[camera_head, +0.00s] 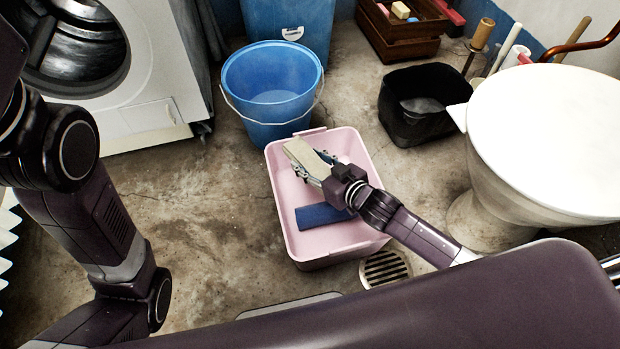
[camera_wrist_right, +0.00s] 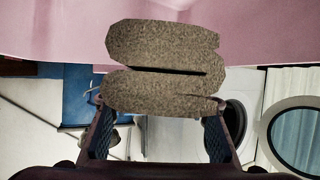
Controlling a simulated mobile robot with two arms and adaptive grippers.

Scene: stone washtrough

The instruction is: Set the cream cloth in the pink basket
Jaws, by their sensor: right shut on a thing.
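The cream cloth (camera_head: 306,157) is folded into a flat pad and shows over the far part of the pink basket (camera_head: 285,219). My right gripper (camera_head: 318,170) reaches in over the basket's right side and is shut on the cloth. In the right wrist view the cloth (camera_wrist_right: 165,68) shows its folded layers between my two fingers (camera_wrist_right: 165,128), with the pink basket wall (camera_wrist_right: 270,35) beyond it. I cannot tell whether the cloth touches the basket. My left gripper is out of view; only links of my left arm show.
A dark blue folded cloth (camera_head: 321,214) lies inside the basket. A blue bucket (camera_head: 268,85) stands just behind it. A black bin (camera_head: 418,125) and a white-topped stand (camera_head: 550,140) are to the right, a washing machine (camera_head: 150,75) to the left. Bare floor lies left of the basket.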

